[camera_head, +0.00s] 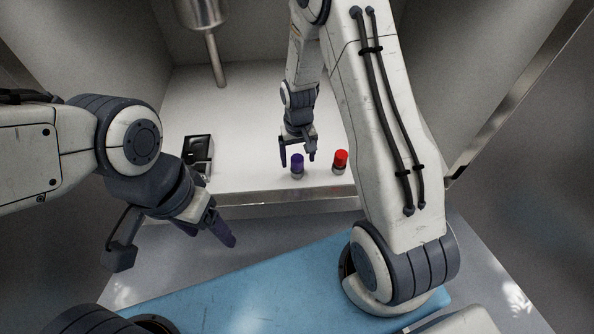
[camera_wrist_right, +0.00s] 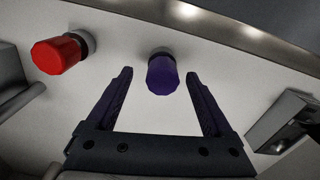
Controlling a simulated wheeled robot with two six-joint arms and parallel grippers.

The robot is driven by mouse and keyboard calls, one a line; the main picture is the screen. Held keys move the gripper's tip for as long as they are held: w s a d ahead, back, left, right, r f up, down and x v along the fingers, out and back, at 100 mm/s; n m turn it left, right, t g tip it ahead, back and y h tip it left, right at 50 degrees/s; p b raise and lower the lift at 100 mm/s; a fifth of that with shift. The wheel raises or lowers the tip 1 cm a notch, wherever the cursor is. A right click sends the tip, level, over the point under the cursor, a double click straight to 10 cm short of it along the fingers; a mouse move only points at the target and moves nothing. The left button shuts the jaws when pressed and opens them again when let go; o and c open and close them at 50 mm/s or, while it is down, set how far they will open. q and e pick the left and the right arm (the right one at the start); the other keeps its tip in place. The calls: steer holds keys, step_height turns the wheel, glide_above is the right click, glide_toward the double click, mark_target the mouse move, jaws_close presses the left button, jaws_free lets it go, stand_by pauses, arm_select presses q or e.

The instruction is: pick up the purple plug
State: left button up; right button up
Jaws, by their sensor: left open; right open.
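The purple plug (camera_head: 297,161) stands upright near the front edge of the white shelf in the head view. It also shows in the right wrist view (camera_wrist_right: 162,75), near the fingertips and between their lines. My right gripper (camera_head: 298,160) is open and empty, pointing down just behind and above the plug. In the right wrist view its two fingers (camera_wrist_right: 157,78) are spread wide, with no contact that I can see. My left gripper (camera_head: 210,234) is at the left, in front of the shelf and away from the plug, open and with nothing visible in it.
A red plug (camera_head: 340,158) stands to the right of the purple one. A black box (camera_head: 198,151) sits on the shelf at the left. A metal cylinder with a rod (camera_head: 208,30) hangs at the back. The shelf (camera_head: 250,110) between is clear, with walls on both sides.

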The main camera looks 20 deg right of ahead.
mark_target(297, 165)
step_height(297, 165, down, 4)
steer(key=b, duration=0.3)
steer(key=shift+w+a+f, duration=0.1)
steer(key=shift+a+f, duration=0.05)
steer(key=shift+f, duration=0.1)
steer(key=shift+r, duration=0.15)
jaws_close()
steer(key=shift+r, duration=0.1)
